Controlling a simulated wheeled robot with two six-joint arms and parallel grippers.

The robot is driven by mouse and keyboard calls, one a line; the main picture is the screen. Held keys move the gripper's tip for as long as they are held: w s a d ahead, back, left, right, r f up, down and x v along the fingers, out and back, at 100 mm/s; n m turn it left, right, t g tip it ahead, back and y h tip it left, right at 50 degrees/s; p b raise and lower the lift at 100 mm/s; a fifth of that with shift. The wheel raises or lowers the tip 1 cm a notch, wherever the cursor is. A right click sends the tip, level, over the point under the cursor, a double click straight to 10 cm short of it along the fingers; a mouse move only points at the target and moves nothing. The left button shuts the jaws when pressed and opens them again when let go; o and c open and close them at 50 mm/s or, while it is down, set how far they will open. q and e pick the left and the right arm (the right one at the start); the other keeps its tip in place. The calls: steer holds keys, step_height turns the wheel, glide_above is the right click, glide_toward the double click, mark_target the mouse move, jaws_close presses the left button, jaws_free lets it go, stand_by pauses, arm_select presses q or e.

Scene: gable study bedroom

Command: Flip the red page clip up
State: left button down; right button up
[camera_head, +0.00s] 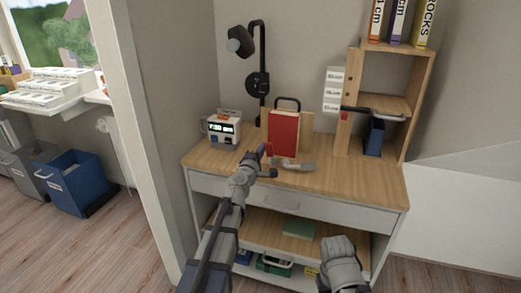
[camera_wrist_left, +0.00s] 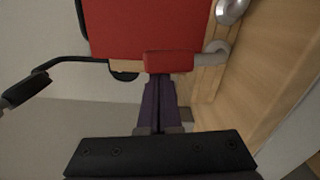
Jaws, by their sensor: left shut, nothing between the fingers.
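A red board or book (camera_head: 284,133) stands upright on the wooden desk; its red face fills the top of the left wrist view (camera_wrist_left: 150,28). The red page clip (camera_wrist_left: 168,61) is a small red block in front of that face, with a grey rounded piece at its right end. My left gripper (camera_head: 264,152) is shut and empty. In the left wrist view its dark purple fingers (camera_wrist_left: 158,80) end right at the clip's lower edge; whether they touch cannot be told. In the head view the gripper partly hides the clip. A grey part of my right arm (camera_head: 341,263) shows low in front.
A white clock (camera_head: 223,130) stands left of the board, beside a black wall lamp (camera_head: 258,84). A wooden shelf unit (camera_head: 398,105) with a blue holder (camera_head: 374,137) stands right. A grey handle-like piece (camera_head: 297,166) lies before the board. The desk's front right is clear.

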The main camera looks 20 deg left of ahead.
stand_by(0.6)
arm_select(q)
steer(key=s, duration=1)
arm_select(e)
steer(key=shift+s+a, duration=0.2)
steer(key=shift+s, duration=0.3)
arm_select(q)
steer(key=shift+a, duration=0.1)
